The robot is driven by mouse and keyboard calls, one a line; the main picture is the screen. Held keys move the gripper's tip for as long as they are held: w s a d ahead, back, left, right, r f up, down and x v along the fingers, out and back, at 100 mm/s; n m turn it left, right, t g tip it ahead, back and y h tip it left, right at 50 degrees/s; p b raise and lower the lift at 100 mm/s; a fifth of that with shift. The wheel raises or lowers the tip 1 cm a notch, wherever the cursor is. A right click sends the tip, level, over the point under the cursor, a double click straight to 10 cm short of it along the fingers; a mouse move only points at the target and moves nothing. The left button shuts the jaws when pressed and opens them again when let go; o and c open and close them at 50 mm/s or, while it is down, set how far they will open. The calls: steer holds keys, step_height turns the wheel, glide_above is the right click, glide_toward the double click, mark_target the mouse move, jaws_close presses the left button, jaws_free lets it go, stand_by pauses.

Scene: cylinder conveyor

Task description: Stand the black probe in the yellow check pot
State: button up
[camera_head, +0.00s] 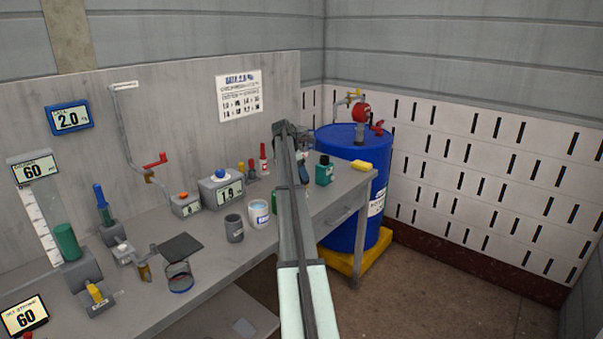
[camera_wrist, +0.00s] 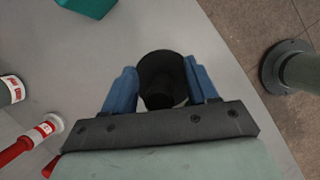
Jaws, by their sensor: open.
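My gripper (camera_wrist: 162,92) points down over the bench, and its two blue fingers are apart. A dark, round-mouthed object (camera_wrist: 161,60) with a black cylindrical part inside sits between the fingers. It may be the black probe in a holder; I cannot tell whether the fingers touch it. In the head view my gripper (camera_head: 304,170) is near the right end of the bench, and my arm hides what is below it. I cannot make out a yellow check pot for certain. A small yellow-topped item (camera_head: 241,169) stands left of my gripper.
A blue drum (camera_head: 350,215) stands beyond the bench (camera_head: 215,260).

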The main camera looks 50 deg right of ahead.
steer(key=v, duration=1.4)
steer(key=shift+d+f, duration=0.1)
steer(key=shift+d, duration=0.05)
